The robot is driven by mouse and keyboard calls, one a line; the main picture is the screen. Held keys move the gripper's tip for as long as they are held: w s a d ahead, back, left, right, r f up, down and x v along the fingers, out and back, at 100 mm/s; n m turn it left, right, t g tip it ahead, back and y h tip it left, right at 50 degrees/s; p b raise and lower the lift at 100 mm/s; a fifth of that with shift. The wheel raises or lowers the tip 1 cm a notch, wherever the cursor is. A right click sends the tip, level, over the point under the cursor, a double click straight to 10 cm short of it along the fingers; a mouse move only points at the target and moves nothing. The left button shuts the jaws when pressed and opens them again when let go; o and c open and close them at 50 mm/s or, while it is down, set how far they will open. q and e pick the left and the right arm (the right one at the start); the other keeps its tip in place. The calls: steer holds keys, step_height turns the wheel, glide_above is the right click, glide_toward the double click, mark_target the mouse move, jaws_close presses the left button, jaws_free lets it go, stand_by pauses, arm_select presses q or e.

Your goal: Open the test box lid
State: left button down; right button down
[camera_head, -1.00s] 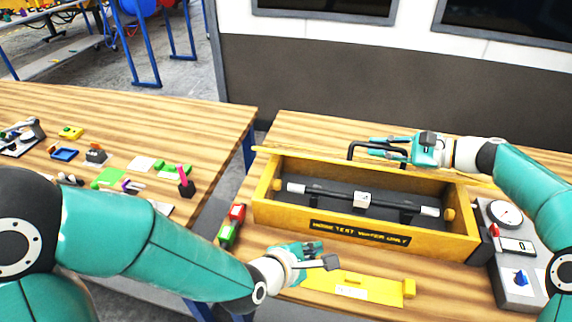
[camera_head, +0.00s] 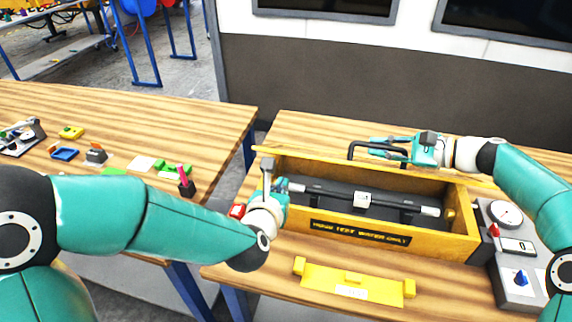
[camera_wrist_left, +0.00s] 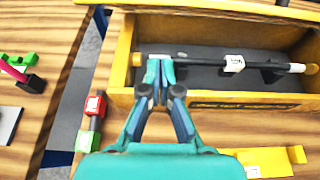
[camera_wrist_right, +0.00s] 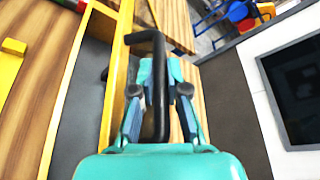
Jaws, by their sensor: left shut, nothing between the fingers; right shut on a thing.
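The yellow test box (camera_head: 290,222) stands open on the right table; its dark inside shows. A black rod (camera_head: 330,196) with pale ends and a white tag lies lengthwise in it. The lid (camera_head: 310,157) shows as a thin yellow edge along the back of the box. My right gripper (camera_head: 376,147) is shut on its black handle (camera_head: 353,149), which also shows in the right wrist view (camera_wrist_right: 160,115). My left gripper (camera_head: 284,188) is shut and empty over the box's left end, with its fingertips (camera_wrist_left: 160,70) at the rod's left part; I cannot tell whether they touch.
A yellow bracket-like piece (camera_head: 350,285) with a white label lies in front of the box. A red and green block (camera_wrist_left: 92,120) is left of it. A grey gauge panel (camera_head: 515,275) stands at right. Small parts lie on the left table, across a gap.

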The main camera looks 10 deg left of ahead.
mark_target(289, 153)
steer(key=shift+w, duration=0.1)
arm_select(q)
steer(key=shift+w+r, duration=0.4)
steer(key=shift+w, duration=0.4)
steer(key=shift+w+r, duration=0.35)
steer(key=shift+w, duration=0.45)
steer(key=shift+w+r, duration=0.4)
steer(key=shift+w, duration=0.4)
steer(key=shift+w+a+r, duration=0.1)
steer(key=shift+w+r, duration=0.35)
steer(key=shift+r, duration=0.4)
arm_select(e)
steer(key=shift+f, duration=0.15)
steer(key=c, duration=1.2)
jaws_free()
steer(key=shift+f, duration=0.1)
